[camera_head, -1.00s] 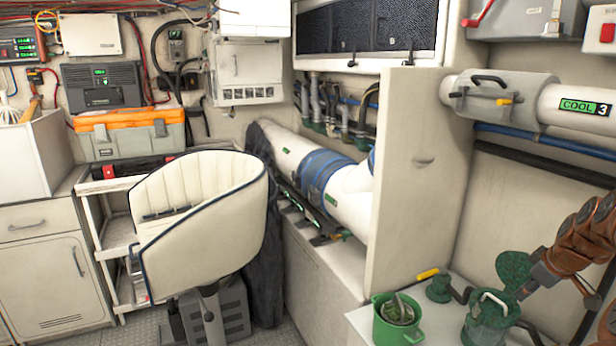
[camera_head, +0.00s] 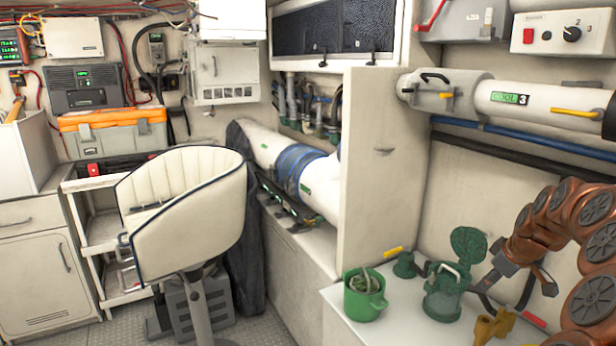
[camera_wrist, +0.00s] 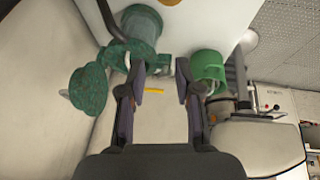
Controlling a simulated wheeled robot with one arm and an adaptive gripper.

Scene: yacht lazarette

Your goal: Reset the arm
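My gripper (camera_head: 520,284) shows at the right of the head view, at the end of my orange-brown arm. It is beside the green strainer (camera_head: 443,298), whose round lid (camera_head: 468,248) stands open. In the wrist view my gripper (camera_wrist: 161,80) has its two fingers spread apart with nothing between them. The strainer (camera_wrist: 142,28) and its lid (camera_wrist: 88,92) show on the left there, and a green bucket (camera_wrist: 208,68) shows on the right. Whether the fingers touch anything is hard to tell, but they look clear.
The green bucket (camera_head: 364,296) holds something stringy on the white counter (camera_head: 345,325). A yellow valve fitting (camera_head: 492,328) and a red-handled part (camera_head: 534,319) lie near my arm. A white pipe (camera_head: 540,102) runs along the wall above. A cream seat (camera_head: 185,205) stands left.

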